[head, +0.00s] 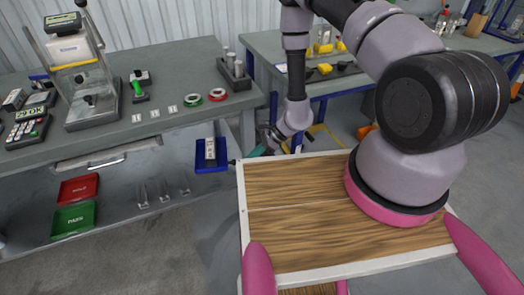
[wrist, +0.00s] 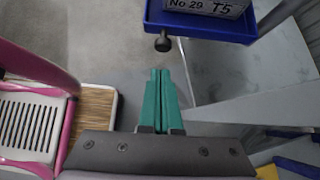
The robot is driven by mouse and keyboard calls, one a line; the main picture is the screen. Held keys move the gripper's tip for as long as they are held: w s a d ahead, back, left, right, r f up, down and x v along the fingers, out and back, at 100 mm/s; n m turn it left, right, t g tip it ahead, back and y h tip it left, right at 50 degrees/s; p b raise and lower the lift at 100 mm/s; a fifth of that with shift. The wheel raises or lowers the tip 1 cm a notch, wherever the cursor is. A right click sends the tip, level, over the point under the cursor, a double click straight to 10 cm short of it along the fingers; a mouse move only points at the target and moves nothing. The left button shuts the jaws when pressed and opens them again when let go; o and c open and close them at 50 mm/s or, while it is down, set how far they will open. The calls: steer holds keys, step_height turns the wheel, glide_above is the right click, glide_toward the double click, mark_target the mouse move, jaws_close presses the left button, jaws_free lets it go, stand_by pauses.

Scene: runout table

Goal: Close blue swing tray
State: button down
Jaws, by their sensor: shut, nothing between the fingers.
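The wrist view shows the front of the tray (wrist: 205,32) at the top, with the block marked "No 29 T5" (wrist: 205,5). A dark round knob (wrist: 163,43) sticks out from the tray's front. My gripper (wrist: 160,72) has green fingers, shut and empty, with tips just short of the knob in that view. In the head view my gripper (head: 257,151) is right of the tray, partly hidden by my arm.
The grey table (head: 160,125) holds a scale (head: 85,75), tape rings (head: 205,97) and small tools. Red (head: 79,188) and green (head: 74,219) trays lie on the lower shelf. A second table (head: 270,45) stands behind my arm. Floor shows between the tables.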

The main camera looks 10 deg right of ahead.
steer(key=shift+a, duration=1.25)
steer(key=shift+s+a, duration=0.15)
